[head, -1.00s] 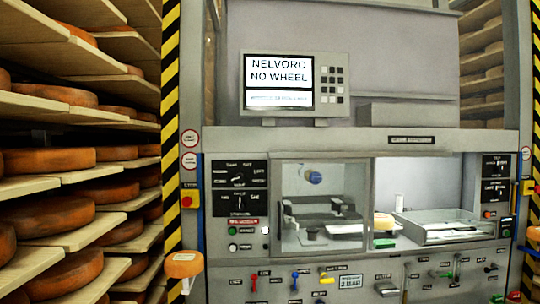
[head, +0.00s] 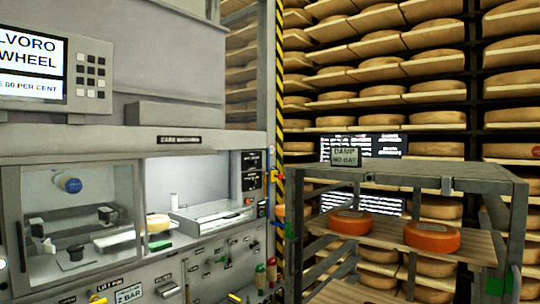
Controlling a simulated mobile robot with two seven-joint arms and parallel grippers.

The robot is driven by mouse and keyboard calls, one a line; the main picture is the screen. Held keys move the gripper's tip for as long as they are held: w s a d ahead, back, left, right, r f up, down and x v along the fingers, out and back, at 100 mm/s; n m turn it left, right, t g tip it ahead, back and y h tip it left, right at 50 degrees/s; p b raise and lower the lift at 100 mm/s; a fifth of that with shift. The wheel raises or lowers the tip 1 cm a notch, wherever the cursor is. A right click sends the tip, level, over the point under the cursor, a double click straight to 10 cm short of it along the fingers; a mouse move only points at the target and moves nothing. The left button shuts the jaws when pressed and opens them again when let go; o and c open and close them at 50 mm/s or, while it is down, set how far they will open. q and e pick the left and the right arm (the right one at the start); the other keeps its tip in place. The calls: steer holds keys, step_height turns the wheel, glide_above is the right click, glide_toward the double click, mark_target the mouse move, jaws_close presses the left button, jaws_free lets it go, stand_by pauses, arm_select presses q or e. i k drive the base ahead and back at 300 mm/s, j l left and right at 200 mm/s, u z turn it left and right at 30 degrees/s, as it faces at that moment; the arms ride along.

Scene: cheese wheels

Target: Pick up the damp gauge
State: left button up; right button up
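The damp gauge (head: 344,157) is a small grey-green box with a display that reads "DAMP NO BAT". It stands on the top of a grey metal rack (head: 450,178) on the right in the head view, near the rack's back left corner. Its lower edge seems to meet the rack top. Neither of my grippers shows in the head view.
Orange cheese wheels (head: 432,237) lie on the rack's middle shelf. A grey machine with a screen (head: 30,68) and a lit chamber fills the left. Shelves of cheese wheels stand behind the rack. The rack top right of the gauge looks clear.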

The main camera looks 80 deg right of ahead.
mark_target(350, 156)
steer(key=z, duration=3.1)
steer(key=i+j, duration=0.15)
steer(key=j, duration=0.2)
steer(key=i+j+z, duration=0.1)
steer(key=j, duration=0.25)
steer(key=i+j, duration=0.2)
steer(key=j, duration=0.15)
steer(key=i+j+z, duration=0.1)
steer(key=j, duration=0.25)
steer(key=i+j, duration=0.15)
steer(key=j, duration=0.2)
